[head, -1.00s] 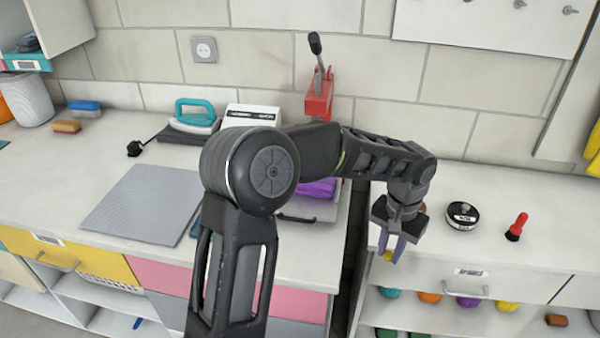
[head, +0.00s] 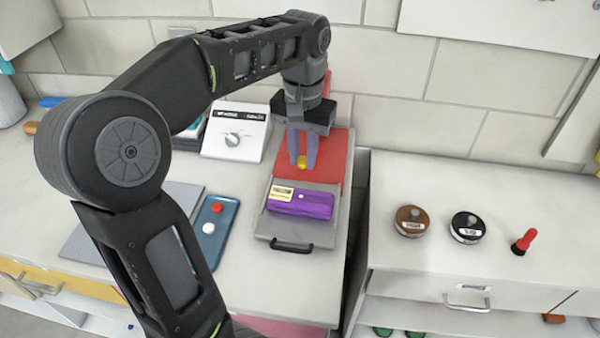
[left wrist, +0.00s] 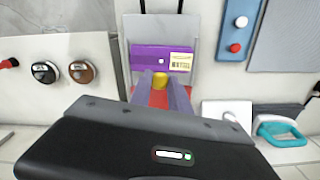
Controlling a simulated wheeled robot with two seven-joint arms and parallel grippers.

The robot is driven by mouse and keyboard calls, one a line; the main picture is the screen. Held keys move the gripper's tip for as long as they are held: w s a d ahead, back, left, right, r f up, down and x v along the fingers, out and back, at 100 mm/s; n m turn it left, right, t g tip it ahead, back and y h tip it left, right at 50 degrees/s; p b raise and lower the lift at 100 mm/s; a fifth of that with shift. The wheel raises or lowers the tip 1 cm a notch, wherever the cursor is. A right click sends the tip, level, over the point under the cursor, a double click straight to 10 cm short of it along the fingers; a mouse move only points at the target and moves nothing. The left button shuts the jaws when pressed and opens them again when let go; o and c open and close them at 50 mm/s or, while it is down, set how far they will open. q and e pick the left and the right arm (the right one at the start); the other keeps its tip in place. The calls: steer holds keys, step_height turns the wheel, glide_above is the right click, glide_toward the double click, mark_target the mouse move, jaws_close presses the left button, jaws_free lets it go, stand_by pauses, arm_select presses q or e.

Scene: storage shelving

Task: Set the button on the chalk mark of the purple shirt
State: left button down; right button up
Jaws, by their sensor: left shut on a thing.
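My left gripper (head: 302,160) is shut on a small yellow button (head: 302,163), with its fingers pointing down over the red base of the press (head: 337,148). The folded purple shirt (head: 315,206) lies on the grey plate, nearer the front than the gripper. It has a cream label and a small white chalk mark (head: 301,196). The button is apart from the mark. In the left wrist view the button (left wrist: 159,80) shows between the fingertips, with the shirt (left wrist: 148,59) and its mark (left wrist: 161,61) beyond. My right gripper is out of view.
A blue tray (head: 208,238) with a red and a white button lies left of the plate. A white dial box (head: 238,140) stands behind it. Two round tins (head: 411,220) and a red-handled tool (head: 524,241) stand on the right counter, across a gap.

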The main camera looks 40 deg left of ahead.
arm_select(q)
steer(key=shift+s+a+r, duration=0.1)
steer(key=shift+a+r, duration=0.1)
steer(key=shift+r, duration=0.05)
steer(key=shift+s+d, duration=0.15)
glide_above(301, 197)
steer(key=shift+f, duration=3.1)
steer(key=shift+f, duration=0.1)
step_height(301, 197, down, 3)
steer(key=shift+f+p, duration=0.1)
steer(key=shift+p, duration=0.3)
steer(key=shift+f, duration=0.2)
